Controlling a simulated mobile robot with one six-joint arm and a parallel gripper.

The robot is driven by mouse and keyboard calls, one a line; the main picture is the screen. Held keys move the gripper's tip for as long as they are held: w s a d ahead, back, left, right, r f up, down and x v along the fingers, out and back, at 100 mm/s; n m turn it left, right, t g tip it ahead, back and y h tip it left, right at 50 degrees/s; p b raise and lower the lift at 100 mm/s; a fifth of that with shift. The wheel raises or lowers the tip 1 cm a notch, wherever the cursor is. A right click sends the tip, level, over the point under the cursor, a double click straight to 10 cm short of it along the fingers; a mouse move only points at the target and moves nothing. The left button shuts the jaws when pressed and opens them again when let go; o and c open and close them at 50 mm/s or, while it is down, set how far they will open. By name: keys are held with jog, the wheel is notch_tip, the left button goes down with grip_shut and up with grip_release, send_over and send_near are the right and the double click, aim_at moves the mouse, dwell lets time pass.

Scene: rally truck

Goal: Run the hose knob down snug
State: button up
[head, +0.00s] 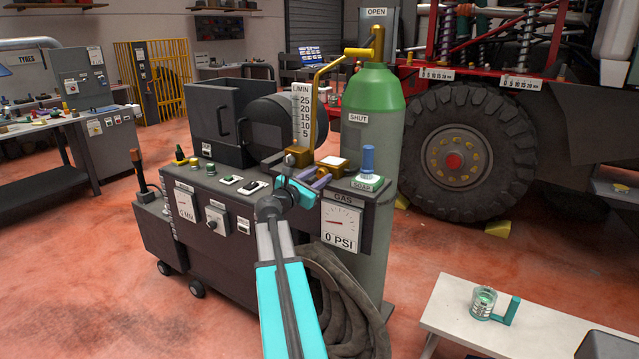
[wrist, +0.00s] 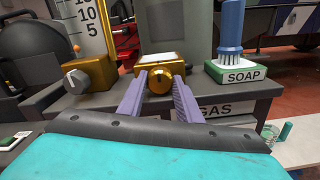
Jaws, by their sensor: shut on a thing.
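The hose knob (wrist: 160,80) is a round brass knob on the front of a brass block with a white top, which also shows in the head view (head: 333,162). My gripper (wrist: 161,88) has its two purple fingers on the left and right sides of the knob and is shut on it. In the head view, my gripper (head: 320,180) reaches in from the front at the same block. The knob itself is mostly hidden there by the fingers. How far the knob is turned cannot be told.
Left of the block stands a flow gauge (head: 303,118) with a grey knob (wrist: 75,77). Right of it is a blue brush on a SOAP stand (head: 367,183). A green gas cylinder (head: 372,90) rises behind. The gas dial (head: 342,226) below reads 0 PSI. Dark hose (head: 345,290) hangs in front.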

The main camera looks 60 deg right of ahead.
jog(key=shift+a+f+m, duration=0.1)
jog(key=shift+f+m, duration=0.05)
jog(key=shift+m, duration=0.15)
jog(key=o, duration=1)
jog(key=shift+o, duration=0.2)
jog(key=shift+a, duration=0.1)
jog(key=a+b, duration=0.2)
jog(key=a, duration=1.1)
jog(key=shift+a, duration=0.35)
